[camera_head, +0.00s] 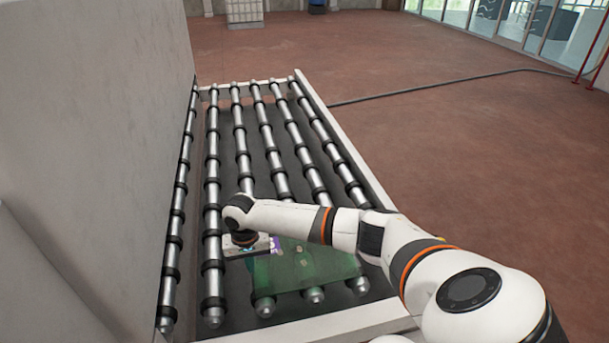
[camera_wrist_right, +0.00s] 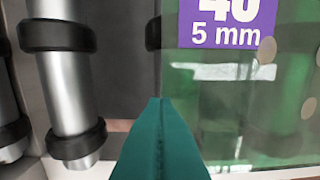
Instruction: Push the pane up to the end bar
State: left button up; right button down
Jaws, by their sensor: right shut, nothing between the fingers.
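The pane (camera_head: 310,268) is a clear green-tinted sheet lying on the rollers at the near end of the conveyor. A white and purple label shows near its far left part; in the wrist view the pane (camera_wrist_right: 290,110) carries the purple part reading "5 mm" and round pale spots. My right gripper (camera_wrist_right: 157,102) shows as shut teal fingers with nothing between them, over the pane's left edge; I cannot tell whether they touch it. A pale bar (camera_head: 247,84) crosses the conveyor's far end. My left gripper is not in view.
Long steel rollers (camera_head: 240,135) with black rings run lengthwise. A pale side rail (camera_head: 340,140) bounds the right and a near rail (camera_head: 310,328) the front. A tall grey panel (camera_head: 95,120) stands along the left. The rollers beyond the pane are clear.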

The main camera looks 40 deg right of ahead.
jog(key=shift+w+a, duration=0.35)
jog(key=shift+a, duration=0.2)
jog(key=shift+w+a, duration=0.3)
jog(key=shift+a, duration=0.2)
jog(key=shift+f, duration=0.2)
jog(key=shift+f, duration=0.6)
